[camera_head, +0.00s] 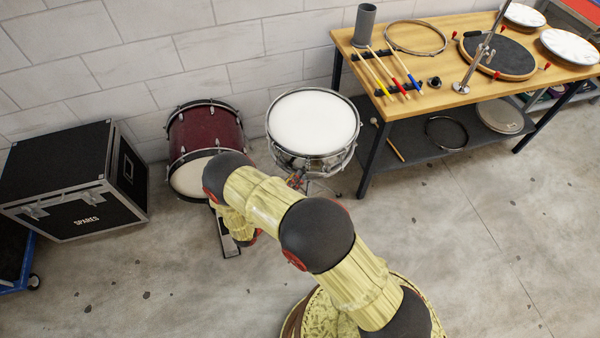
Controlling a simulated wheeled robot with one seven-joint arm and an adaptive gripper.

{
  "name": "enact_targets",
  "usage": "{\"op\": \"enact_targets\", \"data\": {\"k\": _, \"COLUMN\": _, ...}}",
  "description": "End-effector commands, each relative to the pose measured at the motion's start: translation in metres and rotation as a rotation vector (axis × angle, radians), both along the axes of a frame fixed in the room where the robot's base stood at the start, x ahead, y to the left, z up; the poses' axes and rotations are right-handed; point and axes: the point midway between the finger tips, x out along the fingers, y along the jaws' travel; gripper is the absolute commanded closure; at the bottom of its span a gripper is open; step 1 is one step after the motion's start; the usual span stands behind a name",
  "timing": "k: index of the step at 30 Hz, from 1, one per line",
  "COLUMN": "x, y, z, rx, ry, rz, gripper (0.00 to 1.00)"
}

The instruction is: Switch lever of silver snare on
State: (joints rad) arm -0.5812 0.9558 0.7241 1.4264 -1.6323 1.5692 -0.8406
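The silver snare (313,122) stands upright near the wall, with a white head and a shiny metal shell. Its lever cannot be made out clearly. A small dark and reddish part (296,180) shows at the snare's near side, just past my arm. I cannot tell whether it is the lever, stand hardware or the tip of my gripper. My arm reaches up and left from the bottom right, then folds down in front of the red drum. Its links hide most or all of my gripper, so its opening and any contact with the snare cannot be seen.
A dark red bass drum (207,133) with a pedal (229,246) stands left of the snare. A black case (75,180) marked SPARES is farther left. A wooden bench (455,98) with sticks and pads is at right. The floor at right is clear.

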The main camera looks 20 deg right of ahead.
Motion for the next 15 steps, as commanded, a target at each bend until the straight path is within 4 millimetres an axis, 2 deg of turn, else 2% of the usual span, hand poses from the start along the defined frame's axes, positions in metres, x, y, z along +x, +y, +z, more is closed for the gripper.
{"op": "enact_targets", "data": {"k": 6, "x": 0.017, "y": -0.025, "z": -0.001, "rx": 0.001, "ry": 0.000, "rz": -0.002, "gripper": 0.67}}
{"op": "enact_targets", "data": {"k": 15, "x": 0.024, "y": -0.033, "z": 0.000, "rx": 0.001, "ry": 0.000, "rz": -0.001, "gripper": 0.67}}
